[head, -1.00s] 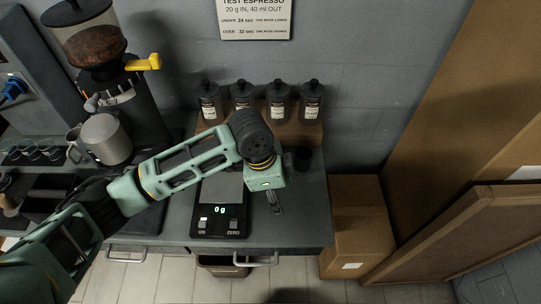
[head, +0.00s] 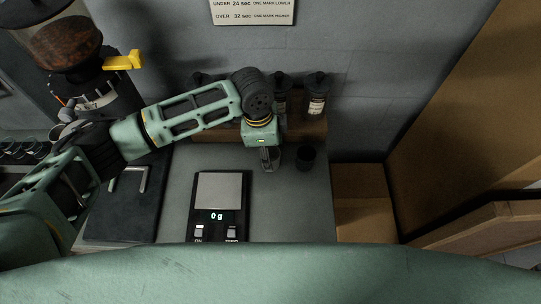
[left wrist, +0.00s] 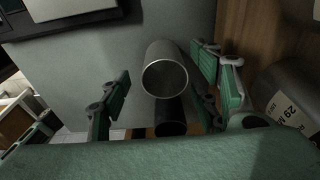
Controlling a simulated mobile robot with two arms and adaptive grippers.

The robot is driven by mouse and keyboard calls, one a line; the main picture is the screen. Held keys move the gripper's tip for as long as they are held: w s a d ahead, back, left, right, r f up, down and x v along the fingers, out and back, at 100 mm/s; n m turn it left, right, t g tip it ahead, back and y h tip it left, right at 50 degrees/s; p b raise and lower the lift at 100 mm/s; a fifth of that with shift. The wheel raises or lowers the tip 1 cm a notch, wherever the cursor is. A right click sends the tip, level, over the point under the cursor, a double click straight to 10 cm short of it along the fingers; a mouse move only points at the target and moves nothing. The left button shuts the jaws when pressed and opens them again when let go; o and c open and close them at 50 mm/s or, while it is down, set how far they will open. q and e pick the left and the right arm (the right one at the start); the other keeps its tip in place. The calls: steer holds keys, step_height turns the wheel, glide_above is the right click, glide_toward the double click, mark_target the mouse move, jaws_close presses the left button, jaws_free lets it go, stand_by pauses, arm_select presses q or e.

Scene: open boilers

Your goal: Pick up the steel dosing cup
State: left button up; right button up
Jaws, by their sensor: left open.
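The steel dosing cup (left wrist: 165,72) shows in the left wrist view as a grey metal cylinder with a bright rim and dark inside. It lies between the two spread fingers of my left gripper (left wrist: 160,92), with gaps on both sides. In the head view my left gripper (head: 270,160) is low over the counter, right of the scale; I cannot make out the steel cup there, as the gripper covers that spot. A dark cup (head: 305,158) stands just right of the gripper; a dark cylinder (left wrist: 170,117) also shows below the steel cup in the wrist view. My right gripper is not in view.
The scale (head: 219,190), reading 0 g, is on the counter (head: 285,210). Several dark bottles (head: 317,95) stand on a wooden shelf (head: 312,130) behind the gripper. The grinder (head: 100,80) is left; cardboard boxes (head: 362,195) are right. The counter's front right is clear.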

arm_select(q)
steer(key=f, duration=0.2)
steer(key=shift+d+f+p, duration=0.3)
steer(key=shift+f+p, duration=0.05)
steer(key=shift+p, duration=0.05)
steer(key=shift+w+d+f, duration=0.1)
steer(key=shift+f, duration=0.7)
steer(key=c, duration=1)
steer(key=shift+c, duration=0.8)
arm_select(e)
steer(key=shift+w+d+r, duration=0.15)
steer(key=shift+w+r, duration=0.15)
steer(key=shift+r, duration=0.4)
